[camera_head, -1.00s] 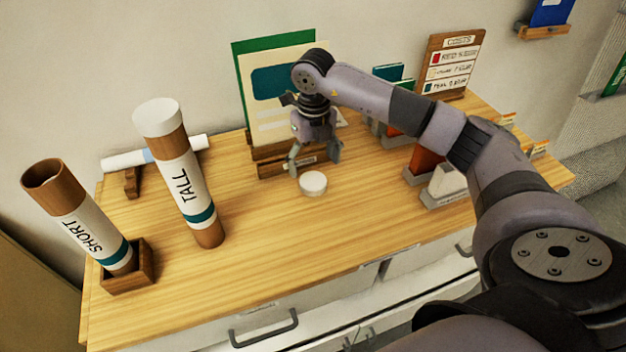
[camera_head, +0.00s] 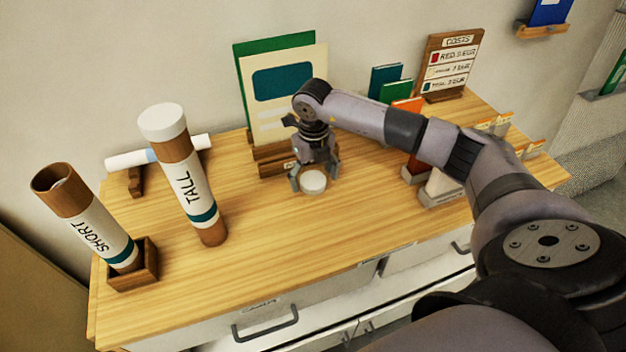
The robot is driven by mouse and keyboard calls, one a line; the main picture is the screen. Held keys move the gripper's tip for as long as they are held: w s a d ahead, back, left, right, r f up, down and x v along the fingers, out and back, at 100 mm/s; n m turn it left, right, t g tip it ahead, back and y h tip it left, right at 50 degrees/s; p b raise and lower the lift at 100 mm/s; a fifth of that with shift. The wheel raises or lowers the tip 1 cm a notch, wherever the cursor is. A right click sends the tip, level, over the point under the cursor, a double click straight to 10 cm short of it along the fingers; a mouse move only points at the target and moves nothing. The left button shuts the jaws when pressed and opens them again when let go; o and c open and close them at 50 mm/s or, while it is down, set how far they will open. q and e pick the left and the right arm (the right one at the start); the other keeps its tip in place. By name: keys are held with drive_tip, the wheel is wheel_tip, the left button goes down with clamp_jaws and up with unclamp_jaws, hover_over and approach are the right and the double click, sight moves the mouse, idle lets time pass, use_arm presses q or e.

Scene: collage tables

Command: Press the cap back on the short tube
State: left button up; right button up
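The short tube (camera_head: 92,228) is brown with a white label reading SHORT and a teal band. It leans in a wooden holder at the left of the table, and its top end is open. A round white cap (camera_head: 313,183) lies on the tabletop near the middle. My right gripper (camera_head: 314,179) is lowered over the cap, pointing down, with one finger on each side of it. The fingers look spread; whether they touch the cap is hard to see. My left gripper is not in view.
A tall tube (camera_head: 183,180) with a white cap stands tilted between the short tube and my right gripper. A wooden stand with cards (camera_head: 285,90) is just behind the gripper. The front middle of the tabletop (camera_head: 270,245) is clear.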

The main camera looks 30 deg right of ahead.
drive_tip(key=c, duration=0.8)
wheel_tip(320, 180, up, 14)
drive_tip(key=f+b, duration=0.1)
drive_tip(key=b, duration=0.2)
wheel_tip(320, 180, up, 6)
hover_over(313, 180)
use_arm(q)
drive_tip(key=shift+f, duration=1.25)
use_arm(e)
drive_tip(key=shift+r, duration=0.5)
